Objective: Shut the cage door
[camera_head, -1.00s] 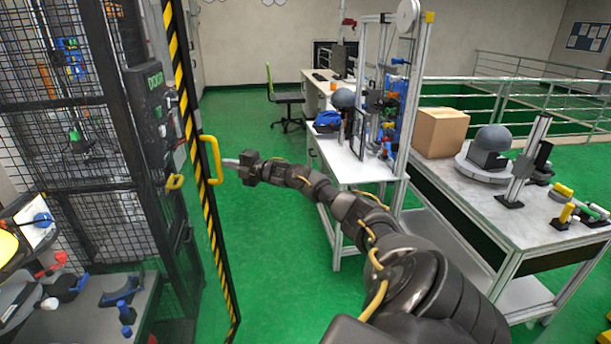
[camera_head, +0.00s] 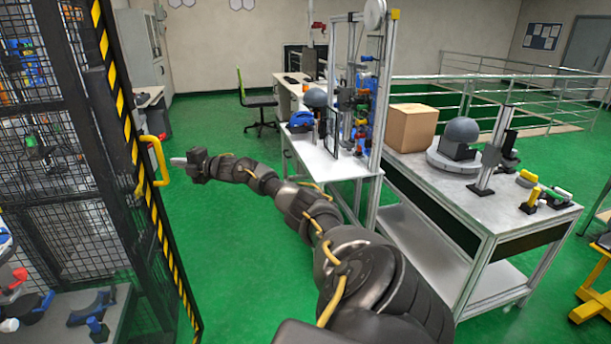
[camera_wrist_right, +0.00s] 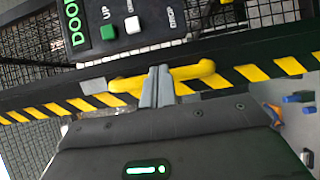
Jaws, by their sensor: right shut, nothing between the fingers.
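The cage door shows in the head view as a black-and-yellow striped edge (camera_head: 150,190), seen nearly edge-on beside the dark post of the mesh cage (camera_head: 45,130). Its yellow handle (camera_head: 160,160) sticks out to the right. My right gripper (camera_head: 178,161) is at the handle, its pale fingers together. In the right wrist view the shut fingers (camera_wrist_right: 157,86) overlap the middle of the yellow handle (camera_wrist_right: 195,73), with nothing between them; contact is hard to tell. I cannot tell whether the door meets its frame fully. My left gripper is not in view.
A control panel (camera_wrist_right: 125,22) with DOOR, UP and DROP labels lies beyond the striped edge. A white workbench (camera_head: 335,165) and a metal table (camera_head: 450,185) with a cardboard box (camera_head: 412,127) stand at the right. Green floor (camera_head: 230,240) is clear between cage and benches.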

